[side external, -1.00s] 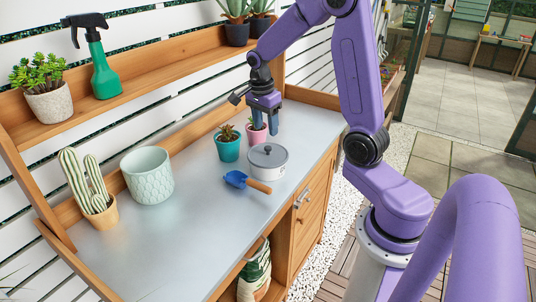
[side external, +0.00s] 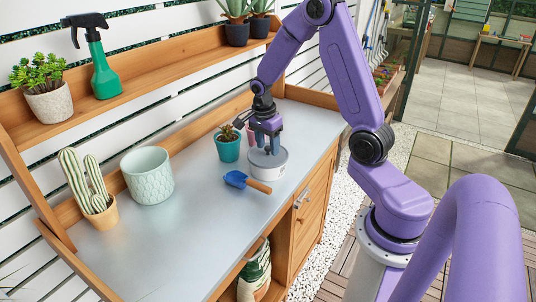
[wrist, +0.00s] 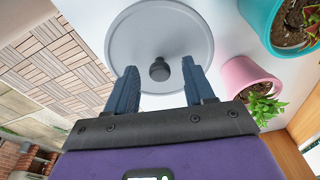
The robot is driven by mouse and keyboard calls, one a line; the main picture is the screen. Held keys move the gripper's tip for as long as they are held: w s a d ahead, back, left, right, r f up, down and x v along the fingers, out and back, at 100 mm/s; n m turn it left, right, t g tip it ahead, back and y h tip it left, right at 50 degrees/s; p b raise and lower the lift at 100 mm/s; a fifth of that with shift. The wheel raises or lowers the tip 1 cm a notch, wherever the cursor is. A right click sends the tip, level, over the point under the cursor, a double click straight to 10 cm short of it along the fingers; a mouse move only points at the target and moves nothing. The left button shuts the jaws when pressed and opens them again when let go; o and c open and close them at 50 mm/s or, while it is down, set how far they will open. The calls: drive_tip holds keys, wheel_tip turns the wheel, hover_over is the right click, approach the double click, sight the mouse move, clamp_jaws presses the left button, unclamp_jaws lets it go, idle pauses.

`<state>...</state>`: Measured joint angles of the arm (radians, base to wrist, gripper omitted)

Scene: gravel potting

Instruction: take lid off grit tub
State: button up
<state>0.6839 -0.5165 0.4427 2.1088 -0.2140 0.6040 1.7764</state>
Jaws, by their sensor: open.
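The grit tub (side external: 270,168) is a short white-grey round tub standing on the metal bench top. Its grey lid (wrist: 160,30) lies on it, with a dark round knob (wrist: 159,69) in the middle. My gripper (side external: 265,150) is just over the lid, pointing down. In the wrist view my gripper's two blue fingers (wrist: 157,88) are open, one on each side of the knob, with a gap to it on both sides. Whether the fingertips are level with the knob I cannot tell. In the side view the fingers partly hide the lid.
A teal pot (side external: 228,148) with a succulent and a pink pot (wrist: 249,80) stand close beside the tub. A blue trowel (side external: 236,179) with a wooden handle lies in front of it. A pale green planter (side external: 147,176) and a cactus pot (side external: 100,217) stand farther left. The front bench top is clear.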

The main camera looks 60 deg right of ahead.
clamp_jaws()
drive_tip(key=shift+r, duration=0.15)
